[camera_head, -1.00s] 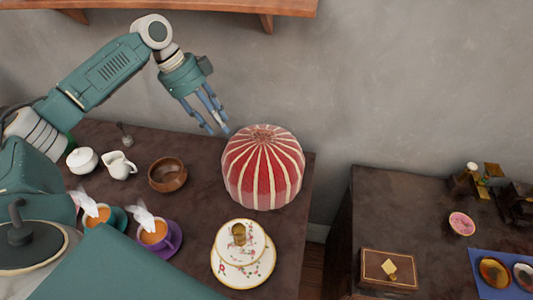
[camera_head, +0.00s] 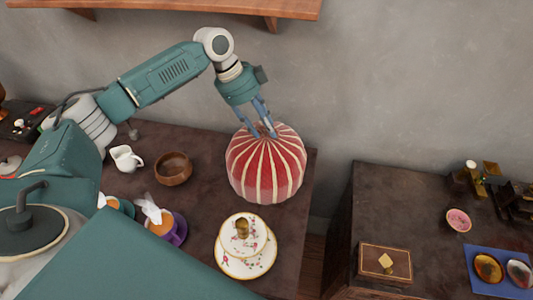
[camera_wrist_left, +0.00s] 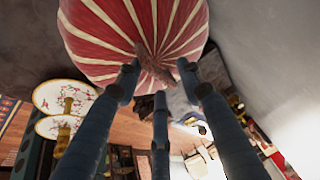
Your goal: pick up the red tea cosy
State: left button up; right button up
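The red tea cosy (camera_head: 265,172), striped with cream, stands upright on the dark table near its right end. In the left wrist view the cosy (camera_wrist_left: 110,25) fills the top, with its gathered tip (camera_wrist_left: 150,65) near the fingers. My left gripper (camera_head: 264,134) is over the top of the cosy, pointing down. Its three fingers are spread apart around or just over the tip in the left wrist view (camera_wrist_left: 159,80). I cannot tell whether they touch the cloth. My right gripper is not in view.
A tiered floral plate stand (camera_head: 246,262) stands in front of the cosy. A wooden bowl (camera_head: 173,169), a white jug (camera_head: 126,158) and a purple cup (camera_head: 160,222) are to its left. A gap separates this table from the right-hand cabinet (camera_head: 400,210). A shelf (camera_head: 200,8) hangs above.

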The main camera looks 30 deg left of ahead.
pick_arm(q)
jog(key=shift+a, duration=0.1)
jog(key=shift+c, duration=1.3)
grip_shut()
